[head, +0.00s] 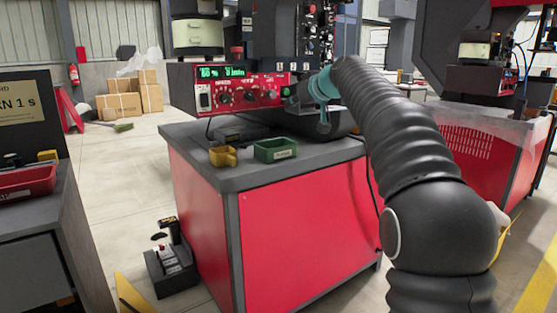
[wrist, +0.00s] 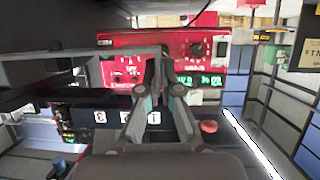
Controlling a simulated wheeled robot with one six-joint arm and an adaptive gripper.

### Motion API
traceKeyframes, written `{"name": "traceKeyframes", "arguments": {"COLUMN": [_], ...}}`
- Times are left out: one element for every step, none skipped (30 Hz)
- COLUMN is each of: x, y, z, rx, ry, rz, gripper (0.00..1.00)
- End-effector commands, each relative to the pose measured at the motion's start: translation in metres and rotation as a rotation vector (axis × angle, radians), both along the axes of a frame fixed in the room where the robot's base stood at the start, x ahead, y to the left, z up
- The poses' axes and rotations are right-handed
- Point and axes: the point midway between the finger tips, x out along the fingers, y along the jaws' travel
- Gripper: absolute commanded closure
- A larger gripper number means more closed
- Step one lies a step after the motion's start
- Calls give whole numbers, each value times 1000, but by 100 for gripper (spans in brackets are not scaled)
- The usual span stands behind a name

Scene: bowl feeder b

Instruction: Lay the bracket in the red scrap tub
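My gripper (wrist: 160,62) is in the middle of the wrist view, its two fingertips close together. A thin light-grey bar (wrist: 85,52) runs from the left edge to the fingertips. I cannot tell whether it is the bracket or part of the feeder, nor whether the fingers hold it. In the head view my gripper (head: 322,124) is small and partly hidden, over the back of the red bench, just right of the control box. A red tub (head: 27,178) sits on the dark bench at the far left, well away from my gripper. I see no bracket clearly in the head view.
The red control box (head: 238,90) stands close by; it also shows upside down in the wrist view (wrist: 205,42). A yellow bin (head: 223,157) and a green tray (head: 277,150) sit on the red bench (head: 215,180). An open floor gap separates the two benches.

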Motion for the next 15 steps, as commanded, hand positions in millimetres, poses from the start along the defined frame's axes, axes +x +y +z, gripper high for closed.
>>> {"name": "traceKeyframes", "arguments": {"x": [-3, -5, -7, -7, -8, -8, -8, -8, -7, -7, -6, -5, -4, -4, -2], "y": [0, 1, 2, 3, 5, 10, 14, 18, 25, 31, 37, 45, 51, 57, 64], "z": [7, 10, 12, 13, 14, 12, 10, 7, 3, 0, -3, -8, -12, -15, -20], "rx": [-2, -1, -1, -1, -1, -1, -1, -1, -1, -1, -1, -1, -1, -1, 0], "ry": [-4, -4, -3, -2, -1, -1, 0, 0, 1, 0, 2, 1, 1, 1, 2], "rz": [12, 20, 28, 32, 35, 40, 42, 43, 44, 45, 45, 44, 46, 44, 44], "gripper": [100, 100, 100, 100, 100, 100, 100, 100, 100, 100, 100, 100, 100, 100, 100]}}
